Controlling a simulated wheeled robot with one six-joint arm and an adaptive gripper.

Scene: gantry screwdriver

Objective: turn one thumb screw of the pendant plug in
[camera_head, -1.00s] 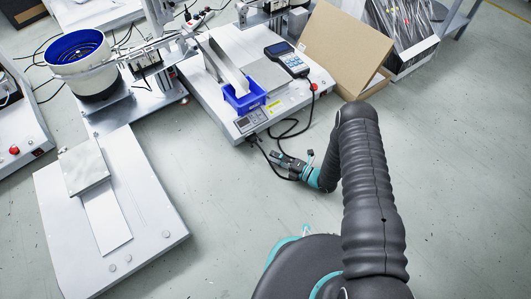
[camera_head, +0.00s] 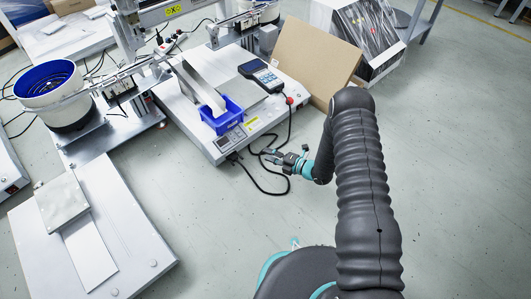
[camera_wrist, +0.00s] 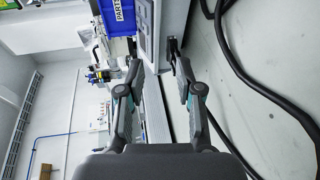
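The pendant (camera_head: 262,76), a handheld keypad unit with a screen, lies on top of the white machine base. A dark plug (camera_head: 234,157) with a black cable shows at the base's front edge. In the wrist view a small dark part (camera_wrist: 173,48) sticks out from the base's side near my fingertips; it may be this plug. Its thumb screws are too small to make out. My gripper (camera_head: 268,155) is just right of the plug, off the base's front. In the wrist view my gripper (camera_wrist: 157,68) has its fingers apart, with nothing held between them.
Black cables (camera_head: 262,188) loop on the floor around my gripper and show at right in the wrist view (camera_wrist: 245,75). A blue parts bin (camera_head: 222,115) sits on the base. A cardboard box (camera_head: 315,58) stands behind. Open floor lies in front and right.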

